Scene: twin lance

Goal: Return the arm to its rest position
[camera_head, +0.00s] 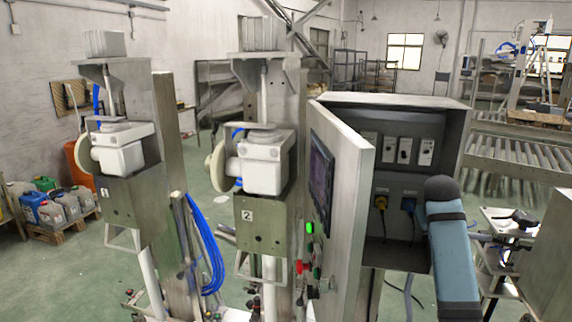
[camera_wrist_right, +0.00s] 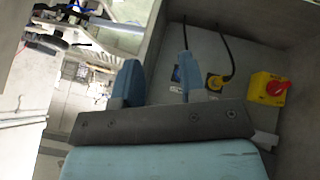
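My right arm, teal with a dark rounded end, stands at the right of the head view in front of the open cabinet (camera_head: 415,128). The gripper itself is hidden there. In the right wrist view my right gripper (camera_wrist_right: 157,78) has its two blue fingers apart with nothing between them. A yellow box with a red rotary switch (camera_wrist_right: 277,88) is farther right. My left gripper is in neither view.
The cabinet door (camera_head: 345,200) stands open left of my right arm. Two machine stations stand left, with blue hose (camera_head: 207,250). A roller conveyor (camera_head: 520,152) lies behind.

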